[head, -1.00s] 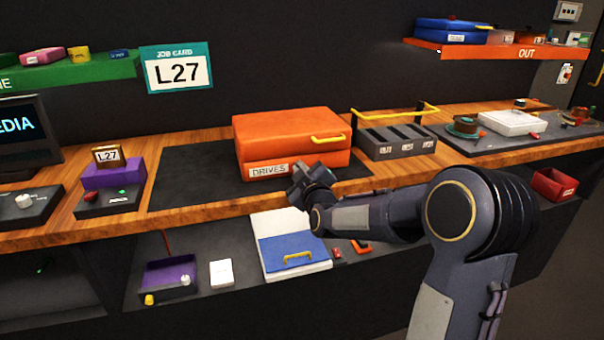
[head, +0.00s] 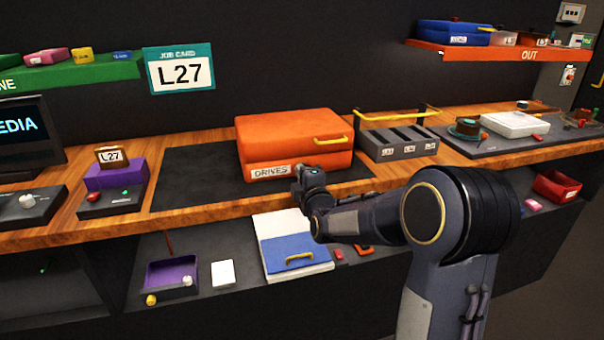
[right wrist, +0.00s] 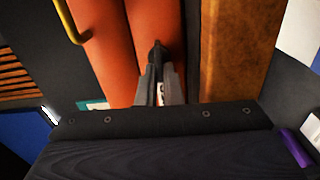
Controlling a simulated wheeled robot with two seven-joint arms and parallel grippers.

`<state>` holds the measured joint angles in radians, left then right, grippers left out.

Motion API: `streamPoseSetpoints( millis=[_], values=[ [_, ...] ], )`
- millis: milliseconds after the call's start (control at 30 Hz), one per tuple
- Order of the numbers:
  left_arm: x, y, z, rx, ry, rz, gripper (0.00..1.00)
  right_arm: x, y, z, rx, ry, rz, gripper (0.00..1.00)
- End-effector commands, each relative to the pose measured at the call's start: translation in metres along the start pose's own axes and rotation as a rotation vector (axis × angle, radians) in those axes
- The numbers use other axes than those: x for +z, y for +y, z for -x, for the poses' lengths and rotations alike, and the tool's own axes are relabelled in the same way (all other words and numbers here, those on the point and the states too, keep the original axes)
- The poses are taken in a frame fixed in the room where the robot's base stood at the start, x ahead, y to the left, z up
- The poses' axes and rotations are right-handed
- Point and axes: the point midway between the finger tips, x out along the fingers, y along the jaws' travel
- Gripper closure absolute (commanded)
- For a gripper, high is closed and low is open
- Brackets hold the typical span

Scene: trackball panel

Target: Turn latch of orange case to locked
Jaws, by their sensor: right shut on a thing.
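The orange case (head: 290,140) lies closed on a dark mat on the wooden bench. It has a yellow handle (head: 329,139) and a white DRIVES label (head: 270,171) on its front. My right gripper (head: 306,180) is at the front face of the case, just right of the label. In the right wrist view the case (right wrist: 110,50) fills the upper middle, and my right gripper (right wrist: 160,78) is shut on a small dark latch (right wrist: 157,52) at the case front. The fingers hide most of the latch, so its angle is unclear. My left gripper is not in view.
A grey slotted rack (head: 398,142) with a yellow rail stands right of the case. A purple block (head: 115,175) with an L27 card is at the left. A lower shelf holds a blue-and-white case (head: 290,250) and a purple tray (head: 171,272). The mat left of the orange case is clear.

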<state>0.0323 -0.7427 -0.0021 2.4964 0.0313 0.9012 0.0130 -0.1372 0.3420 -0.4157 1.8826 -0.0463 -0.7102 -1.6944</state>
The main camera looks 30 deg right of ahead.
Motion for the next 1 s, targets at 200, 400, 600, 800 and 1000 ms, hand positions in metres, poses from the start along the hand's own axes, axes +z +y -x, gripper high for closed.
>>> streamPoseSetpoints(
  millis=[200, 400, 600, 800, 1000],
  values=[
    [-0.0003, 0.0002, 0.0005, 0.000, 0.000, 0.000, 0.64, -0.0002, -0.0015, 0.0002, -0.002, 0.001, 0.050, 1.00],
    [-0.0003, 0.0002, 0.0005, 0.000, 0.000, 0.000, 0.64, -0.0002, -0.0018, 0.0002, -0.002, 0.001, 0.062, 1.00],
    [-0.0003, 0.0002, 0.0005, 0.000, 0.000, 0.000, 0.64, -0.0003, -0.0019, 0.0002, -0.003, 0.001, 0.062, 1.00],
    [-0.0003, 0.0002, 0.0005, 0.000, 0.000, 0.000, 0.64, -0.0002, -0.0018, 0.0002, -0.002, 0.001, 0.061, 0.77],
    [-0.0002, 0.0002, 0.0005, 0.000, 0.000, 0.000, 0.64, -0.0001, -0.0012, 0.0001, -0.001, 0.001, 0.060, 0.72]
  ],
)
